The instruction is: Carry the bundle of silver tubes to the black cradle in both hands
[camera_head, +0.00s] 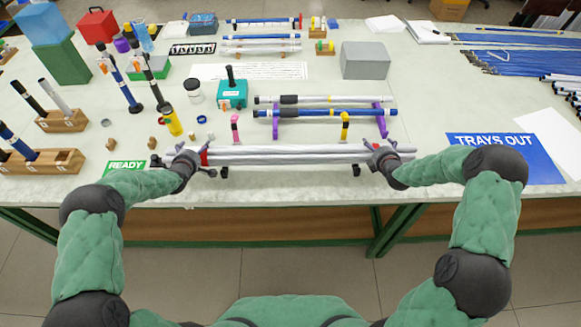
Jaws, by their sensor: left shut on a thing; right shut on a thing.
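The bundle of silver tubes (290,155) lies level, left to right, along the front of the table. My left gripper (196,159) is shut on its left part, beside a red band. My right gripper (379,156) is shut on its right part, and tube ends stick out beyond both grippers. Small black feet (224,172) and (356,170) show just below the bundle, perhaps parts of a stand. I cannot tell whether the bundle touches them. I cannot make out the black cradle for certain.
A purple rack (383,128) holding blue and silver rods stands just behind the bundle. Pink (235,127) and yellow (344,127) uprights stand close behind it. A green READY sign (124,167) lies left, a blue TRAYS OUT sign (507,157) right.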

